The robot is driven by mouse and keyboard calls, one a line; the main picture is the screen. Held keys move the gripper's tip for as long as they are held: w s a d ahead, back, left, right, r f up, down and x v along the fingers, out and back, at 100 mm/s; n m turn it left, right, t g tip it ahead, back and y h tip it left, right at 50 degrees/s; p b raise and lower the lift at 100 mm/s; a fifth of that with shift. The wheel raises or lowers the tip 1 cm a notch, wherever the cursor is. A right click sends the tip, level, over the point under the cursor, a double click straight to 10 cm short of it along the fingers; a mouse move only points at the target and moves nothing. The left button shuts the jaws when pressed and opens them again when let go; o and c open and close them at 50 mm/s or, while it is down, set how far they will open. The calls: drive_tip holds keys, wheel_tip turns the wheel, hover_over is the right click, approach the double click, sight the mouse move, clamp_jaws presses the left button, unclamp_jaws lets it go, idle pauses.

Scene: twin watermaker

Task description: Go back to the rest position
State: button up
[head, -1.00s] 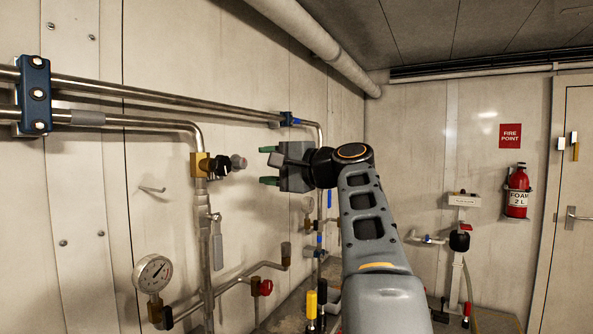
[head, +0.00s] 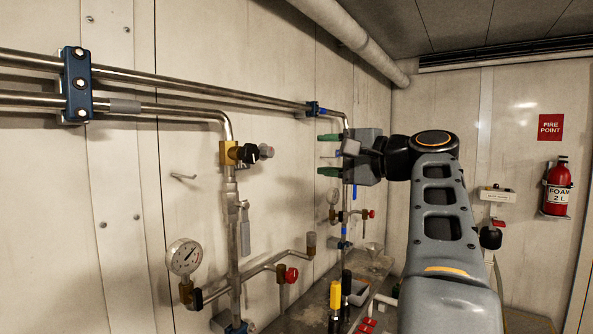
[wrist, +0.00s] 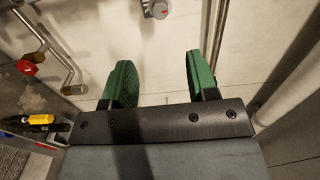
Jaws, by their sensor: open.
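My gripper (head: 328,154) has green fingers and points left toward the panelled wall in the head view. In the wrist view the two green fingers of my gripper (wrist: 160,80) stand well apart with nothing between them. The gripper is to the right of the brass valve with the black knob (head: 250,153), apart from it. My arm reaches up from the lower right and bends at its upper joint.
Steel pipes, a pressure gauge (head: 184,257) and a red-knobbed valve (head: 289,275) line the wall at left. A yellow-handled tool (head: 335,297) stands by the bench (head: 300,318) below. A fire extinguisher (head: 557,188) hangs on the far wall at right.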

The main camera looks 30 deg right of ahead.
drive_tip(key=w+d+f+m+g+h, duration=0.15)
drive_tip(key=d+f+h, duration=0.4)
drive_tip(key=f, duration=0.55)
drive_tip(key=a+f+n+g+p, duration=0.25)
drive_tip(key=f+g, duration=0.25)
drive_tip(key=f, duration=0.7)
drive_tip(key=s+a+f+n+g+h+p, duration=0.1)
drive_tip(key=s+a+f+n+g+p, duration=0.15)
drive_tip(key=a+f, duration=0.3)
drive_tip(key=s+a+f+n+g+h+p, duration=0.1)
drive_tip(key=s+a+f+n+g+p, duration=0.1)
drive_tip(key=s+a+f+n+g, duration=0.25)
drive_tip(key=s+a+f+n+p, duration=0.3)
drive_tip(key=a+n, duration=0.2)
drive_tip(key=a, duration=0.5)
drive_tip(key=shift+t+p, duration=0.35)
drive_tip(key=shift+p, duration=0.05)
